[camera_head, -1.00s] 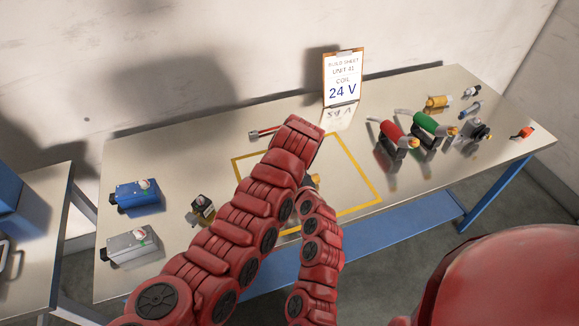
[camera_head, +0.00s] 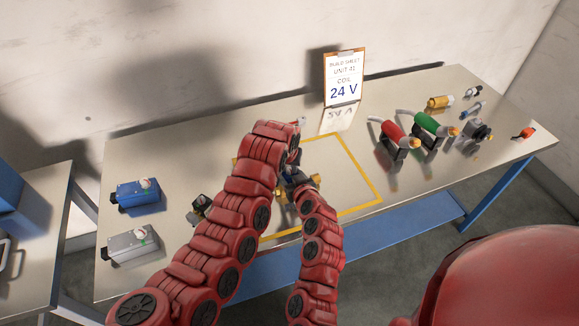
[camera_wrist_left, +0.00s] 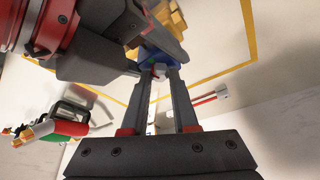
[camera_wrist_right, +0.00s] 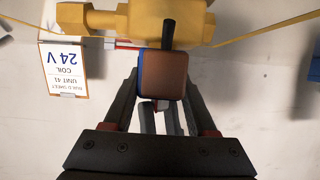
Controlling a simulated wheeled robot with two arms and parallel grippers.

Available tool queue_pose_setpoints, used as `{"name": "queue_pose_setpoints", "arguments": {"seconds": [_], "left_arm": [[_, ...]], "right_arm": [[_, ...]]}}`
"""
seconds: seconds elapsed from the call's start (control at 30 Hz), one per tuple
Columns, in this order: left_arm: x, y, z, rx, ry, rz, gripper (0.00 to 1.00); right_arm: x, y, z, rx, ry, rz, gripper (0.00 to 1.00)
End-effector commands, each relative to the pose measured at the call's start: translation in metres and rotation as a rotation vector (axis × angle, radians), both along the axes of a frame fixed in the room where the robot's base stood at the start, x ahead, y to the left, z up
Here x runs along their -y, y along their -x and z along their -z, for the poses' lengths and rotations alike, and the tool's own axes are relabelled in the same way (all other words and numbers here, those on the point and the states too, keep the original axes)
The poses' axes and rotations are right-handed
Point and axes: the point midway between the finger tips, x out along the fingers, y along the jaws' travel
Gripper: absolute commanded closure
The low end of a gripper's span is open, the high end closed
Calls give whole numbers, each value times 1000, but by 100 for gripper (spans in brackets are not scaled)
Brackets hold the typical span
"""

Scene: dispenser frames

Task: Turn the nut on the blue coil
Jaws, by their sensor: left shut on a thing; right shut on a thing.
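The brass valve body (camera_wrist_right: 140,22) stands inside the yellow outline; parts of it show beside my arms in the head view (camera_head: 315,180). The blue coil (camera_wrist_left: 155,60) sits on it; in the right wrist view I see its brown face and blue edge (camera_wrist_right: 165,75). My right gripper (camera_wrist_right: 160,85) is shut on the coil, a finger on each side. My left gripper (camera_wrist_left: 161,76) is shut on a small pale nut (camera_wrist_left: 159,69) at the coil's end. My arms hide most of this in the head view.
A red-handled tool (camera_wrist_left: 208,97) lies on the table near the yellow outline (camera_head: 362,175). A build sheet (camera_head: 343,80) reading 24 V stands behind. Red (camera_head: 392,132) and green (camera_head: 430,124) parts lie right; blue (camera_head: 138,195) and grey (camera_head: 130,243) boxes lie left.

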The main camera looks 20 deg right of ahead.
Motion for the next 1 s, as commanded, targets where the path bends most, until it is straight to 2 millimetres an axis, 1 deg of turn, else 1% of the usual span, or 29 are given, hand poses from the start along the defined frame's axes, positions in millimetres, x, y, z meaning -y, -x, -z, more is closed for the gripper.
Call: {"name": "queue_pose_setpoints", "arguments": {"seconds": [0.2, 0.4, 0.97, 1.0], "left_arm": [[-2, -1, 0, -1, -2, 129, 100], [-2, -2, 0, 1, -1, 201, 100], [-2, -2, 0, 1, 0, 231, 100], [-2, -2, 0, 1, 0, 231, 67]], "right_arm": [[0, 0, 0, -1, 0, 1, 100], [0, 0, 0, -1, 0, 1, 100], [0, 0, 1, -1, 0, 1, 100], [0, 0, 1, -1, 0, 1, 100]]}}
